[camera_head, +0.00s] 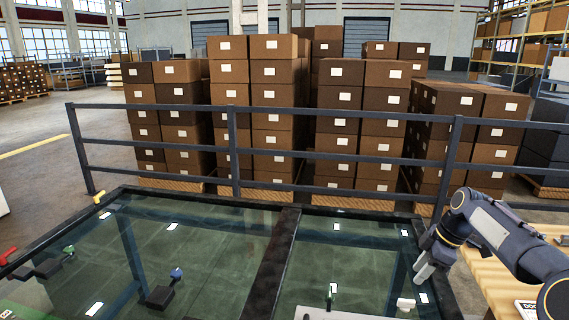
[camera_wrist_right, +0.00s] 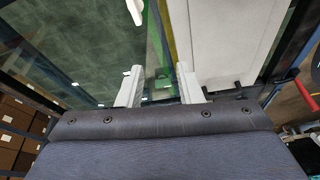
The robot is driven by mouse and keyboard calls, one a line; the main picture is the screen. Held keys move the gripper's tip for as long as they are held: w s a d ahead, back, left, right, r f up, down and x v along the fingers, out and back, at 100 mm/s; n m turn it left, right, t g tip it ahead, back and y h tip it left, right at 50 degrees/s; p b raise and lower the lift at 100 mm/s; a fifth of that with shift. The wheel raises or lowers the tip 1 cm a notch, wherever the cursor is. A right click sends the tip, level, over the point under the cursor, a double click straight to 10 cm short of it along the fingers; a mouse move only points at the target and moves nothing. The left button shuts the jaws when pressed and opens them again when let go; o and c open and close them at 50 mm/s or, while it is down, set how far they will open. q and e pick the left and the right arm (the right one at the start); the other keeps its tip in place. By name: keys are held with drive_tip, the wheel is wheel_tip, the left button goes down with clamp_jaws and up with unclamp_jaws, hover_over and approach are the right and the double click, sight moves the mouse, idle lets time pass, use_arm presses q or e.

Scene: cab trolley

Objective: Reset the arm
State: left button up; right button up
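My right arm (camera_head: 500,240) comes in from the right in the head view. My right gripper (camera_head: 425,268) points down above the right side of the glass panel (camera_head: 350,262). In the right wrist view, the two pale fingers of the right gripper (camera_wrist_right: 160,82) stand apart with nothing between them, so it is open. Behind them are a glass surface, a green part (camera_wrist_right: 163,82) and a white panel (camera_wrist_right: 228,40). My left arm and left gripper do not show in either view.
A dark metal railing (camera_head: 290,152) runs behind the glass, with stacked cardboard boxes (camera_head: 270,95) on pallets beyond it. Levers with blue (camera_head: 176,274), green (camera_head: 69,250) and red (camera_head: 8,254) knobs show at left. A wooden slatted surface (camera_head: 500,275) lies under my right arm.

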drive_tip(key=s+a+r+m+t+h, duration=0.1)
drive_tip(key=s+a+r+m, duration=0.25)
drive_tip(key=s, duration=0.45)
drive_tip(key=s+a+r+m+t, duration=0.1)
drive_tip(key=s+a+r+m, duration=0.2)
drive_tip(key=s+a+r, duration=0.35)
drive_tip(key=s+a+f+m+t, duration=0.1)
drive_tip(key=s+a+f+m, duration=0.2)
drive_tip(key=s, duration=0.6)
drive_tip(key=s+a+f+m+t+y+p, duration=0.1)
drive_tip(key=s+a+f+m, duration=0.2)
drive_tip(key=s, duration=0.7)
wheel_tip(320, 180, down, 2)
drive_tip(key=m, duration=0.2)
drive_tip(key=shift+s+f+m, duration=0.15)
drive_tip(key=shift+f+m, duration=0.1)
drive_tip(key=shift+m, duration=0.1)
